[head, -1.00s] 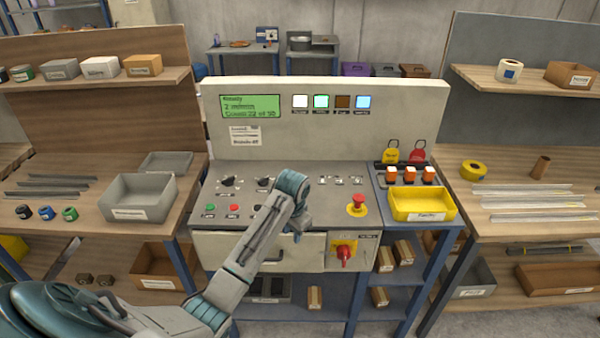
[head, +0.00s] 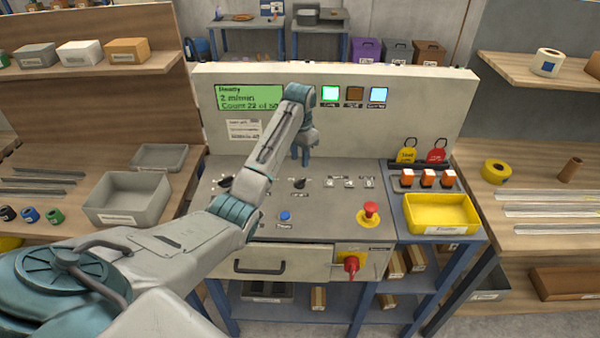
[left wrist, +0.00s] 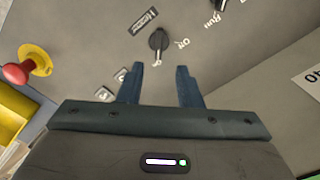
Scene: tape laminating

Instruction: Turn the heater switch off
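The heater switch is a black rotary knob (left wrist: 158,40) on the grey sloping panel, with a "Heater" label beside it and "On" and "Off" lettering around it. In the head view it appears to be the dark knob (head: 300,184) just below my left gripper. Which mark the knob points to is hard to tell. My left gripper (left wrist: 160,80) is open and empty, its two fingers apart, with the knob beyond the fingertips and roughly between their lines. In the head view the left gripper (head: 303,152) hangs in front of the upright display board. My right gripper is not in view.
A red emergency stop (head: 370,214) stands on the panel to the right, near a yellow tray (head: 440,214). A blue button (head: 285,216) and small switches (head: 350,182) flank the knob. The upright board (head: 430,100) rises behind. A red rotary handle (head: 351,264) sits lower down.

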